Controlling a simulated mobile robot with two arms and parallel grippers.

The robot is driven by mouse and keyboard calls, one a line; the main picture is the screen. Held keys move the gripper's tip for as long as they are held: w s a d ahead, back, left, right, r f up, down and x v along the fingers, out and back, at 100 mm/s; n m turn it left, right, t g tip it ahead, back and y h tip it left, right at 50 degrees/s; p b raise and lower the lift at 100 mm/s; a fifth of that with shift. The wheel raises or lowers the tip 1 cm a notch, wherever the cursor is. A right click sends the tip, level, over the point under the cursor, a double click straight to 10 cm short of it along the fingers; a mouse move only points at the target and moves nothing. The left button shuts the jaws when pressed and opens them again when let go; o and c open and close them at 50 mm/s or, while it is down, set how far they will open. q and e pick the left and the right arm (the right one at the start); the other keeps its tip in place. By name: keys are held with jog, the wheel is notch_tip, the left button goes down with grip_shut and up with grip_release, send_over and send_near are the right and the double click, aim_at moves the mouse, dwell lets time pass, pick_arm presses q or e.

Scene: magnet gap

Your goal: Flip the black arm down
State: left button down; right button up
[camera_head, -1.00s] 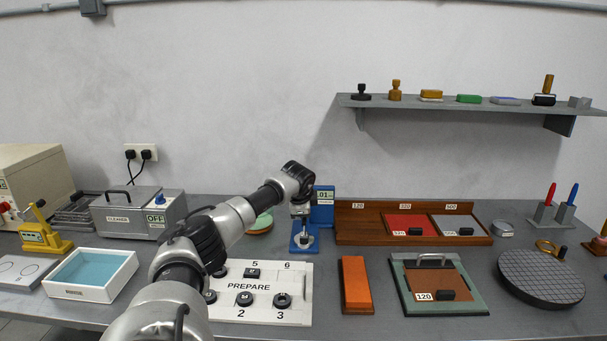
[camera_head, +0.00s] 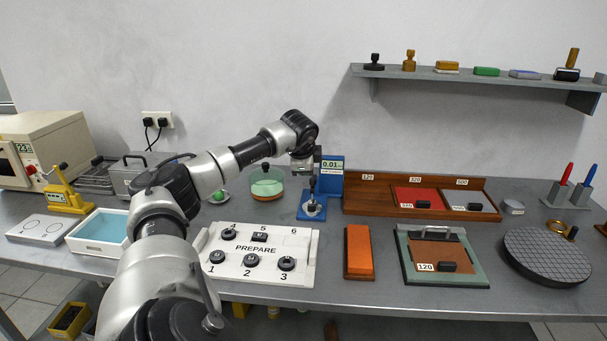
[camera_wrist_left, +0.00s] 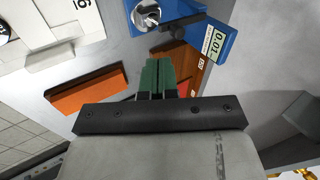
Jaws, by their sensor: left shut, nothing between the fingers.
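The blue gauge (camera_head: 331,183) stands at the back middle of the bench, its display reading 0.01. Its blue base carries a round silver part, seen in the left wrist view (camera_wrist_left: 147,15). A black arm (camera_wrist_left: 182,26) reaches over the edge of the blue base in the wrist view. In the head view my gripper and wrist partly cover the gauge's upper left, so the arm's tilt is unclear there. My left gripper (camera_wrist_left: 157,78) has its green fingers together and empty. In the head view it (camera_head: 302,168) is above and just left of the gauge, apparently apart from it.
The white PREPARE board (camera_head: 262,239) with several black pucks lies in front. An orange block (camera_head: 358,252) and a wooden rack (camera_head: 368,196) are to the right. A glass jar (camera_head: 267,184) stands left of the gauge. Above the gauge is open wall.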

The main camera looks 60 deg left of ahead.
pick_arm(q)
jog(key=shift+s+d+r+b, duration=0.25)
jog(key=shift+s+d+r, duration=0.15)
jog(key=shift+s+d, duration=0.25)
jog(key=shift+s+d+r+b, duration=0.25)
jog(key=shift+s+d+r, duration=0.1)
jog(key=shift+s+d, duration=0.25)
jog(key=shift+w, duration=0.1)
